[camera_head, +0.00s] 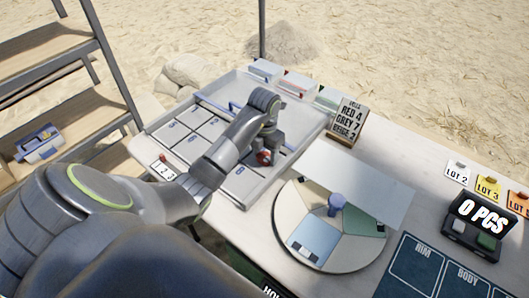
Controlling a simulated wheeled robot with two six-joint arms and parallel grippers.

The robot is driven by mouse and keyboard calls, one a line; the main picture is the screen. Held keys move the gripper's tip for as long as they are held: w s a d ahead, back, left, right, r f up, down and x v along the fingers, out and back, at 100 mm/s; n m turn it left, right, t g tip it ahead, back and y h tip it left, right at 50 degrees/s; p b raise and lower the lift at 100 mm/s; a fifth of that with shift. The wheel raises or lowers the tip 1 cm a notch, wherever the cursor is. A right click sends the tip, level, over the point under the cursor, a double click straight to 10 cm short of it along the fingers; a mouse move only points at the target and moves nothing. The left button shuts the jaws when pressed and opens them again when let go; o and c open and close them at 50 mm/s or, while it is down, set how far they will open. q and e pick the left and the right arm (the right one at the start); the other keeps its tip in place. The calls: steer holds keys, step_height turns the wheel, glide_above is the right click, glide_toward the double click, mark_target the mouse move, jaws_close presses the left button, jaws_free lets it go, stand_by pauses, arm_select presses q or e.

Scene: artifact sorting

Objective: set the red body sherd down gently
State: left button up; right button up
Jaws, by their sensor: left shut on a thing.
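My left arm reaches from the left over a large pale tray (310,137) with numbered compartments. My left gripper (268,152) is low over the tray's right part and is shut on a small red sherd (264,157). The sherd shows only partly below the gripper. I cannot tell whether it touches the tray floor. My right gripper is not in view.
A round turntable (290,210) with a blue knob (336,201) stands right of the tray. A sign (347,121) and small lidded boxes (299,84) line the tray's far side.

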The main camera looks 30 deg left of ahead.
mark_target(264, 158)
arm_select(q)
steer(key=o, duration=0.7)
steer(key=shift+f, duration=0.15)
steer(key=shift+r, duration=0.65)
step_height(264, 158, up, 3)
steer(key=shift+p, duration=0.45)
step_height(264, 158, up, 8)
steer(key=p, duration=0.8)
